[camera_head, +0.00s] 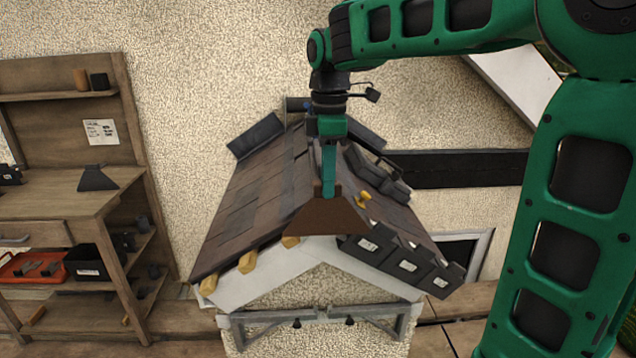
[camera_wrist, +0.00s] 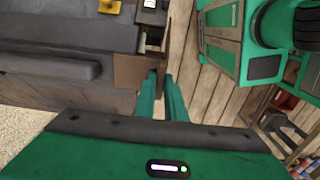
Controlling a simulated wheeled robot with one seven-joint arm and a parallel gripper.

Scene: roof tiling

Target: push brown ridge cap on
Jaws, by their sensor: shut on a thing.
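The brown ridge cap (camera_head: 328,216) is at the front end of the small roof's ridge, straddling the peak with a slope down each side. My gripper (camera_head: 328,182) comes down from above and is shut on the cap's upper part. In the wrist view the green fingers (camera_wrist: 165,95) meet the brown cap (camera_wrist: 132,70) at its edge. The roof (camera_head: 262,195) has brown tiles on its left slope and dark tiles on its right. Whether the cap is fully seated on the ridge cannot be told.
A yellow piece (camera_head: 364,196) lies on the right slope near the cap. A wooden workbench (camera_head: 60,190) at left carries a dark ridge cap (camera_head: 97,178). A dark horizontal beam (camera_head: 460,168) runs along the wall at right.

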